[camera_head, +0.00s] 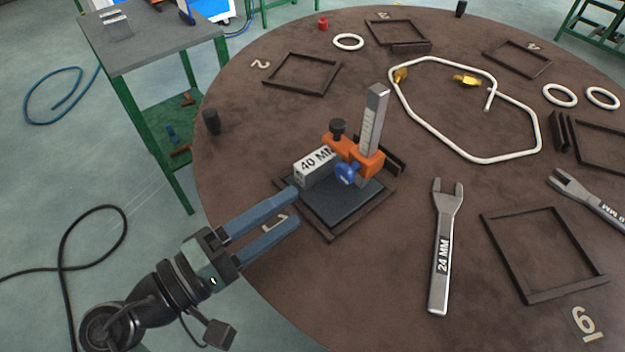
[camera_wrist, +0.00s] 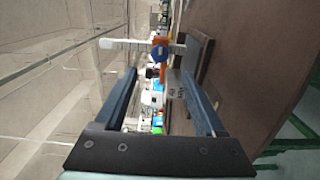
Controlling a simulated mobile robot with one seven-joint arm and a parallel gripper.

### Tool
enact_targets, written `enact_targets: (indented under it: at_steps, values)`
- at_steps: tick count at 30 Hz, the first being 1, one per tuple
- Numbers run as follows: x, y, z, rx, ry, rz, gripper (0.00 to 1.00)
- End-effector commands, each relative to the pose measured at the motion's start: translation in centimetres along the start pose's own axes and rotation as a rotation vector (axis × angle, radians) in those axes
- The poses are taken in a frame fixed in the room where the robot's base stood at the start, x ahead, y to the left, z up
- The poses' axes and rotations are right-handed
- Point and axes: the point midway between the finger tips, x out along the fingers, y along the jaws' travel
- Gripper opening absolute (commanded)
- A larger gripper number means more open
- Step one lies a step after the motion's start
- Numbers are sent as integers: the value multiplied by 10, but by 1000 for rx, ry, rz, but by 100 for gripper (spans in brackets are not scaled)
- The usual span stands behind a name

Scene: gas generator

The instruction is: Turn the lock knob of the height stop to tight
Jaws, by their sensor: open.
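The height stop stands on a dark base plate (camera_head: 342,204). It has a grey upright with a scale (camera_head: 373,120), an orange slider (camera_head: 362,158), a round blue knob (camera_head: 346,174) on the slider's near face and a black knob (camera_head: 338,128) on top of its arm. A grey block marked 40 MM (camera_head: 316,166) sits under the orange arm. My gripper (camera_head: 296,206) is open and empty, left of and short of the blue knob. In the wrist view the blue knob (camera_wrist: 158,53) shows beyond and between the fingertips, with the orange slider (camera_wrist: 166,40) behind it.
A 24 MM wrench (camera_head: 443,250) lies right of the base, a second wrench (camera_head: 588,197) further right. A white bent tube (camera_head: 470,158) lies behind. Dark square frames and white rings are spread over the round brown table. A grey side table (camera_head: 150,40) stands at the left.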

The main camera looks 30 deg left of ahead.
Motion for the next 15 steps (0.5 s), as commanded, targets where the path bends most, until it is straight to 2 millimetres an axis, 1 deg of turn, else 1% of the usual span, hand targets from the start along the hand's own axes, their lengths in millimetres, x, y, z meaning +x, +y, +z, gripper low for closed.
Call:
enact_targets:
  at_steps: [1, 3, 6, 10, 15]
  values:
    - [-9, -1, 0, 0, 3, -1, 72]
    - [-18, 0, 0, 0, 2, 0, 72]
    - [-27, 0, 0, -1, 1, -1, 72]
    - [-32, 0, 0, -1, 0, -1, 72]
    - [-32, 0, 0, -1, 0, 0, 72]
